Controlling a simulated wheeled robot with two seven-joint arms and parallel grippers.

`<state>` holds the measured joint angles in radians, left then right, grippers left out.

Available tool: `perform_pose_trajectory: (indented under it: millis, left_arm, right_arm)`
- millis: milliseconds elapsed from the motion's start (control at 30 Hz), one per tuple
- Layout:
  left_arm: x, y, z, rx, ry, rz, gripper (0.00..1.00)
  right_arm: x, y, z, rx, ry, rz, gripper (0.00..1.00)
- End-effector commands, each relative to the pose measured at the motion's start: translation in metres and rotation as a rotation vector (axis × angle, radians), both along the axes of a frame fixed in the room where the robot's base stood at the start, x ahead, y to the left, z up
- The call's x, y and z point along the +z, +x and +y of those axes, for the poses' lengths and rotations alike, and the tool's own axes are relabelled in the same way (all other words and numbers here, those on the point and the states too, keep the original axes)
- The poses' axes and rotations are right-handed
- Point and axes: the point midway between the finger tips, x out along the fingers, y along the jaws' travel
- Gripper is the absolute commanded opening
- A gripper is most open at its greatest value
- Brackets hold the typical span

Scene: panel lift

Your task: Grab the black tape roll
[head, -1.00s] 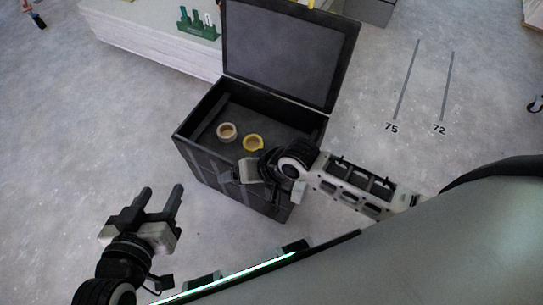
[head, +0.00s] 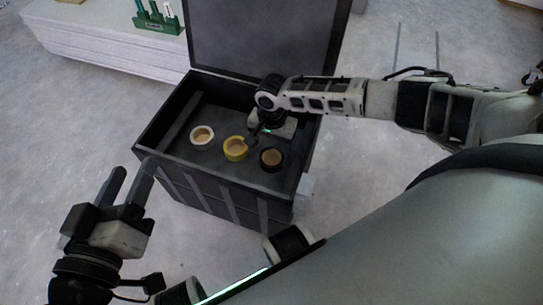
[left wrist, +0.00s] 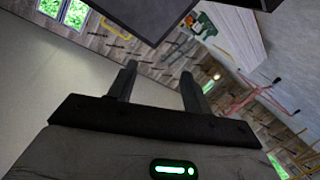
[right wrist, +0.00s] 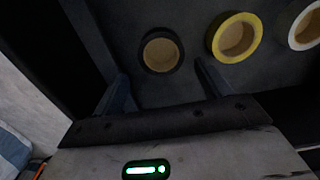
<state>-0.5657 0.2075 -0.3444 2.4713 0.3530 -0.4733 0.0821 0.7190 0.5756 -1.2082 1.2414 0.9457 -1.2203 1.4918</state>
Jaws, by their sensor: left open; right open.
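The black tape roll (head: 271,159) lies in the open dark box, at the right end of a row of three rolls. It also shows in the right wrist view (right wrist: 161,52), ahead of and between the fingers of my right gripper (right wrist: 162,88), which is open and empty. In the head view my right gripper (head: 262,138) is over the box, just beyond the black roll and apart from it; its fingers are hard to make out there. My left gripper (head: 128,184) is open and empty, outside the box at the left; its fingers also show in the left wrist view (left wrist: 158,78).
A yellow tape roll (head: 235,149) and a white tape roll (head: 202,136) lie left of the black one. The box (head: 222,187) has walls all around and a raised lid (head: 262,40) at the back. White stacked panels (head: 95,42) lie behind it. Floor at left is clear.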

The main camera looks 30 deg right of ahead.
Motion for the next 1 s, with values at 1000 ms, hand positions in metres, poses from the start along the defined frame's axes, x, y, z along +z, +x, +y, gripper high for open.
perform_pose_trajectory:
  millis: [1000]
  left_arm:
    - [0.058, 0.023, 0.005, 0.025, 0.014, -0.481, 0.50]
  right_arm:
    - [-0.070, 0.001, 0.001, 0.002, 0.002, -0.002, 0.68]
